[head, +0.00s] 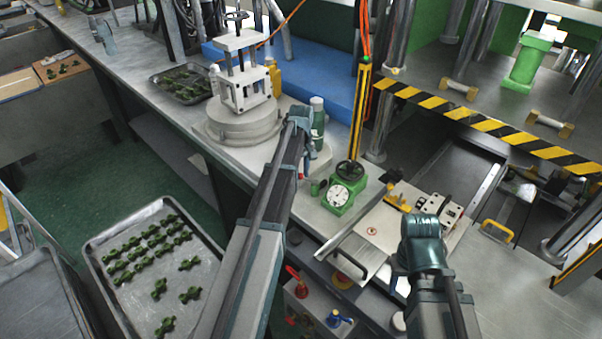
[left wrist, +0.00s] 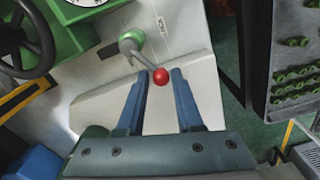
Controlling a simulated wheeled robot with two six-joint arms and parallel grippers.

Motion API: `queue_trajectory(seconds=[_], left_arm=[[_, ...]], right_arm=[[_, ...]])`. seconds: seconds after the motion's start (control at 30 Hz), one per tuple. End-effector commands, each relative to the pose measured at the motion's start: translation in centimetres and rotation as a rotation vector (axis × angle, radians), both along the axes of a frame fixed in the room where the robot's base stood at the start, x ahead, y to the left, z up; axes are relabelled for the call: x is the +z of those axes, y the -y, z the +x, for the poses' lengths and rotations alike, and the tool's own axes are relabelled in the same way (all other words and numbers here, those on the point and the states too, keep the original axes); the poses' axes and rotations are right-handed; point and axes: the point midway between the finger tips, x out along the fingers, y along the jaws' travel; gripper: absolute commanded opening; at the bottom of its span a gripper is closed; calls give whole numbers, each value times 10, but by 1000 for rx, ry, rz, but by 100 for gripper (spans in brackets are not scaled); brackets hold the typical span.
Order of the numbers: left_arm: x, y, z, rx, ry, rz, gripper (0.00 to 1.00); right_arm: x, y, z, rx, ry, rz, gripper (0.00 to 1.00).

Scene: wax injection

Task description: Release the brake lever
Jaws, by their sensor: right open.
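The brake lever (left wrist: 131,45) is a short grey handle with a red ball knob (left wrist: 160,75), on a pale machine housing beside a green body in the left wrist view. My left gripper (left wrist: 161,72) is open, its two blue fingers on either side of the knob. A gap shows on both sides, and I cannot tell contact in depth. In the head view my left gripper (head: 306,160) is mostly hidden by its own arm, by the bench edge. My right gripper (head: 424,232) is over the white control plate at the right; its fingers are hidden.
A green gauge box with a black handwheel (head: 343,190) stands on the bench right of my left gripper. A green bottle (head: 318,115) and a white press (head: 240,80) stand behind. A tray of green wax parts (head: 122,300) is at lower left.

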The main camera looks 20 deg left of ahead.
Motion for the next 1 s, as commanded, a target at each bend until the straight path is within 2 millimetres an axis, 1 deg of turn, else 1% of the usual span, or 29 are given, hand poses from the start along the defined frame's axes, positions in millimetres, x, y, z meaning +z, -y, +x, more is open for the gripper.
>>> queue_trajectory(seconds=[0.03,0.17,0.2,0.4,0.47,0.73,0.87,1.0], left_arm=[[0,0,0,0,0,0,24],[0,0,0,0,0,0,1],[0,0,0,0,0,0,0],[0,0,0,-12,-1,0,0],[0,0,3,-46,-2,-1,0],[0,1,15,-291,-3,-2,0],[0,1,16,-346,-3,-3,0],[0,1,16,-354,-3,-3,0]], right_arm=[[0,0,0,0,0,0,50],[0,0,0,0,0,0,50],[0,0,0,0,0,0,50],[0,0,0,0,0,0,50],[0,0,0,0,0,0,50],[0,0,0,0,0,0,50],[0,0,0,0,0,0,50],[0,0,0,0,0,0,50]])
